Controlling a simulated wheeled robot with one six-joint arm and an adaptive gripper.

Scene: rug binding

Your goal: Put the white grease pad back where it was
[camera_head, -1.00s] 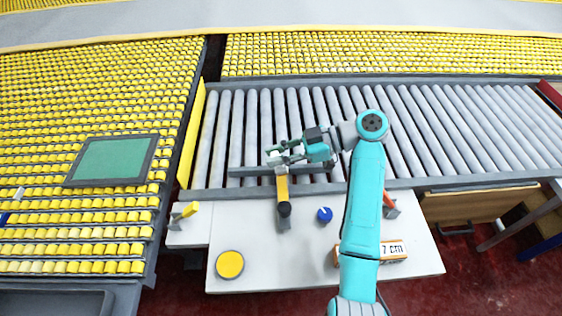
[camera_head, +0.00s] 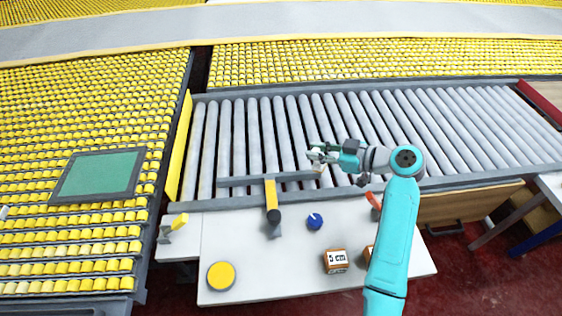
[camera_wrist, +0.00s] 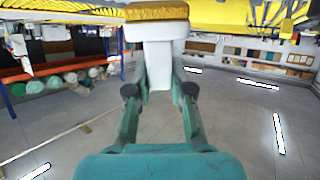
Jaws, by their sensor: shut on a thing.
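My gripper (camera_wrist: 160,92) is shut on the white grease pad (camera_wrist: 158,55), a white block with an ochre-yellow top, held upright between the two fingers in the wrist view. In the head view my gripper (camera_head: 318,152) is over the roller conveyor, pointing left, above the right part of a grey bar. The pad is small and partly hidden by the fingers there.
The white table (camera_head: 260,270) in front carries a yellow disc (camera_head: 221,275), a blue knob (camera_head: 315,221), a yellow-handled tool with a black end (camera_head: 272,200), and a box marked 5 cm (camera_head: 335,261). A red-tipped item (camera_head: 373,200) stands near my arm. The grey roller conveyor (camera_head: 240,130) lies behind.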

